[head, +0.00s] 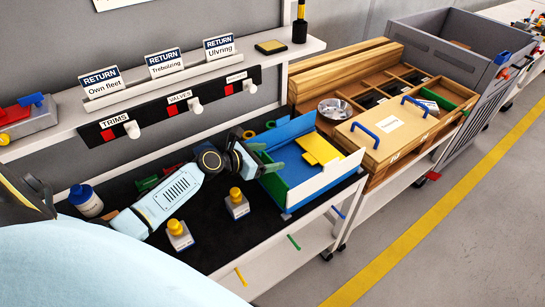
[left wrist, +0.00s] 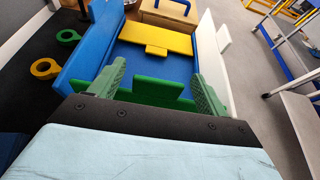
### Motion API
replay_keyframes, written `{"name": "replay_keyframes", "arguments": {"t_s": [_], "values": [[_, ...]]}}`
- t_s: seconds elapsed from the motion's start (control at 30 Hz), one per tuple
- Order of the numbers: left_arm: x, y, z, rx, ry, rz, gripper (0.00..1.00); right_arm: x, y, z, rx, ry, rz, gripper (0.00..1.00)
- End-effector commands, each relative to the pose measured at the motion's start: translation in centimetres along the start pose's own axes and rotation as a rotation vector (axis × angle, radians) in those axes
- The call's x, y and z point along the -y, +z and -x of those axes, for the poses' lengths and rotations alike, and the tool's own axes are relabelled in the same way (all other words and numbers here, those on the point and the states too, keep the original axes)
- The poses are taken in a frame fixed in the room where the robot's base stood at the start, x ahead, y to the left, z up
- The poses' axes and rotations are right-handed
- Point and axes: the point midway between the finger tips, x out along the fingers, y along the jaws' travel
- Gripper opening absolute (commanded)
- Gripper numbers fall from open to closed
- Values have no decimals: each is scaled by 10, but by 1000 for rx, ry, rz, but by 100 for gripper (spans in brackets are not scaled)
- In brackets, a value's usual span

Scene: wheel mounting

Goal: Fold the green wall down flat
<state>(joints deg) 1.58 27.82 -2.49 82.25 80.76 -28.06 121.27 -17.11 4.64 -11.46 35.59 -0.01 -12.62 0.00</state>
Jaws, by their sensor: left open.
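The fold-up box has a blue floor (left wrist: 165,68). Its green wall (head: 273,188) stands at the near left end in the head view and also shows in the left wrist view (left wrist: 155,88). A blue wall (head: 288,132) and a white wall (head: 328,180) stand along the sides. A yellow wall (head: 318,148) with a tab lies low over the far end. My left gripper (head: 276,153) is open at the green end. In the left wrist view its green fingers (left wrist: 158,74) are spread, with the green wall between and below them; contact cannot be told. My right gripper is not in view.
Yellow-topped blocks (head: 237,205) stand on the black mat (head: 215,240). Rings (left wrist: 44,69) lie left of the box in the wrist view. A wooden case (head: 385,140) with blue handles stands beyond the box. A shelf (head: 175,80) with labelled signs runs behind.

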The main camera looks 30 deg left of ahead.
Motion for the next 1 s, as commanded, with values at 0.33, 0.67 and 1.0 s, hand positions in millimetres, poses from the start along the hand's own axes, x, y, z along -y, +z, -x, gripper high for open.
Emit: {"name": "replay_keyframes", "arguments": {"t_s": [0.33,0.67,1.0], "values": [[0,0,-23,-1,0,-2,76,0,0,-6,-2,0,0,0],[0,0,-23,-1,0,-2,59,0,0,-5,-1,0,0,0],[0,0,-23,-1,0,-2,15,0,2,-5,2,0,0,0]]}}
